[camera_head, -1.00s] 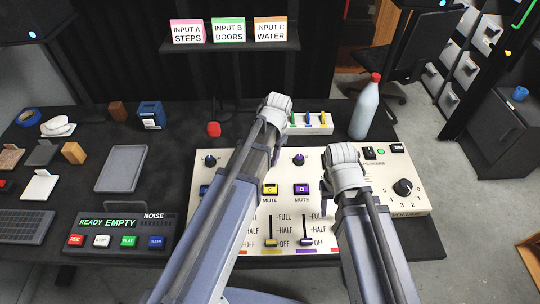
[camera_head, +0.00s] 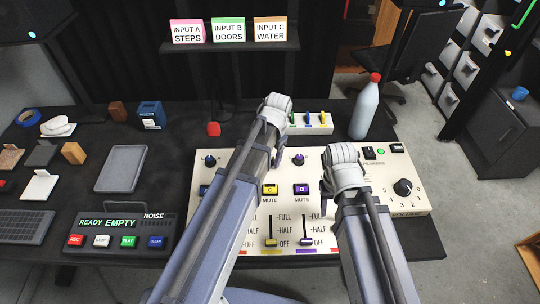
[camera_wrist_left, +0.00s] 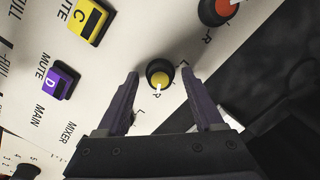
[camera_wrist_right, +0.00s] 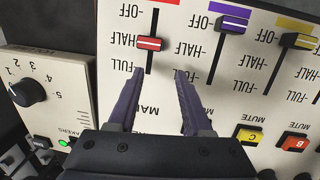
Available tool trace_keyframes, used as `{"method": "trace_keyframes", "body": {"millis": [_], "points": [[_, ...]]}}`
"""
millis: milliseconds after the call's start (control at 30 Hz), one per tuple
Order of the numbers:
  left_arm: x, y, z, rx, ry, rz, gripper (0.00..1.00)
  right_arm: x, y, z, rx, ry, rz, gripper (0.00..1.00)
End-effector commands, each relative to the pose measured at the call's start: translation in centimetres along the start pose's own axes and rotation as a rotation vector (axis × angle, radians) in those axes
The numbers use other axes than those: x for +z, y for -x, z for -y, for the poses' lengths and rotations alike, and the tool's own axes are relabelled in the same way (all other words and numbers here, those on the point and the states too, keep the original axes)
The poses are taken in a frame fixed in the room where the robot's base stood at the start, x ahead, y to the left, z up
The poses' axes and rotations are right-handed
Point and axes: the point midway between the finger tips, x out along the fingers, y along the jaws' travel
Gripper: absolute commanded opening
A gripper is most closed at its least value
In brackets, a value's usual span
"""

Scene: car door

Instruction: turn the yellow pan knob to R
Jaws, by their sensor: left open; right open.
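The yellow pan knob (camera_wrist_left: 158,78) shows in the left wrist view as a dark round knob with a yellow cap and a white pointer mark. The pointer is toward the bottom of that picture, and small letters are printed around the knob. My left gripper (camera_wrist_left: 160,74) is open, with its fingertips on either side of the knob, apart from it. In the head view my left arm hides the yellow knob. My right gripper (camera_wrist_right: 155,73) is open and empty over the mixer panel (camera_wrist_right: 203,15), near the red-capped main fader (camera_wrist_right: 149,43).
An orange knob (camera_wrist_left: 217,10) is close to the yellow one. The purple knob (camera_head: 298,159) and blue knob (camera_head: 210,160) are on the same panel. Yellow C (camera_head: 270,189) and purple D (camera_head: 302,189) mute buttons are below. A bottle (camera_head: 365,108) stands behind the mixer.

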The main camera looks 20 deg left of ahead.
Motion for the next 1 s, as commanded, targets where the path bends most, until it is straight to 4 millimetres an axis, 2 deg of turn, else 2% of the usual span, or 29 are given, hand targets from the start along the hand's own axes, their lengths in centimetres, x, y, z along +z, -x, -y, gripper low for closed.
{"method": "trace_keyframes", "body": {"millis": [167,367,800,1000], "points": [[0.0,0.1,0.0,0.000,0.000,0.000,0.69,0.0,0.1,0.0,0.000,0.000,0.000,0.50],[0.0,1.2,0.0,0.000,0.000,0.000,0.69,0.1,1.2,-0.1,0.000,0.000,0.000,0.50],[0.0,6.7,0.0,0.000,-0.001,0.000,0.69,0.4,6.6,-0.6,0.000,0.000,0.000,0.50],[0.0,7.9,0.0,0.000,0.000,0.000,0.69,0.5,7.8,-0.8,0.000,0.000,0.000,0.50]]}}
